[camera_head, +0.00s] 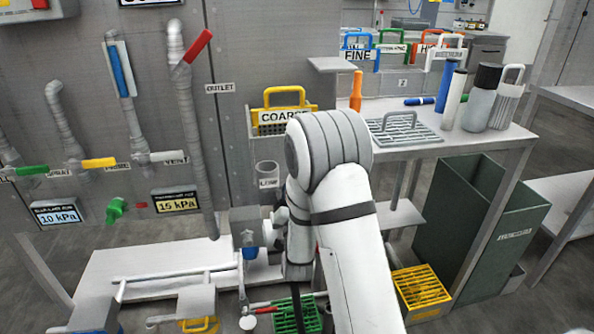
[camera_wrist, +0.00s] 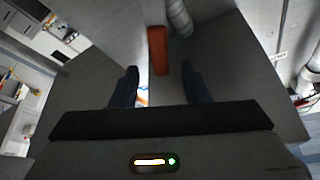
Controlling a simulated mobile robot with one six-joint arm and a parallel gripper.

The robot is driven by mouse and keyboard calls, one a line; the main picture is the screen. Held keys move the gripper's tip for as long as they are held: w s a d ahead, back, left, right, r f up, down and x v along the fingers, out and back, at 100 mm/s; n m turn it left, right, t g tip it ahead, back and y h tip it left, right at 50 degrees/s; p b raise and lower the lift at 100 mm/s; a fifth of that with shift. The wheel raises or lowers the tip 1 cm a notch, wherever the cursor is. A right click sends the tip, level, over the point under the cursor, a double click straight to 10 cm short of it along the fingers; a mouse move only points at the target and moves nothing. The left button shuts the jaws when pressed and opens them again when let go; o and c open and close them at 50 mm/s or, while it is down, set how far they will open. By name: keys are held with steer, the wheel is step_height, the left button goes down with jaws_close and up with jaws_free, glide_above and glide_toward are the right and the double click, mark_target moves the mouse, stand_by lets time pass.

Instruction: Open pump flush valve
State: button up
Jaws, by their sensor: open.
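In the wrist view an orange-red bar (camera_wrist: 158,50), which looks like a valve handle, lies ahead of my gripper (camera_wrist: 158,88). It is in line with the gap between the two dark fingers. My gripper is open, and I see nothing held. I cannot tell whether the bar touches a finger. In the head view my arm hides much of the lower middle, and the fingertips are not clear. The wall there carries a red handle (camera_head: 198,46) by the OUTLET label, a blue handle (camera_head: 122,70), a yellow handle (camera_head: 99,163) and a green handle (camera_head: 32,170). No flush label is readable.
Two gauges (camera_head: 56,215) (camera_head: 175,201) read 10 kPa and 15 kPa. A dark green bin (camera_head: 470,222) and yellow crate (camera_head: 421,291) stand below.

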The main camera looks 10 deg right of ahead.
steer(key=x, duration=0.6)
steer(key=shift+r, duration=0.1)
steer(key=shift+c, duration=0.2)
steer(key=c, duration=0.7)
jaws_close()
steer(key=shift+d, duration=0.15)
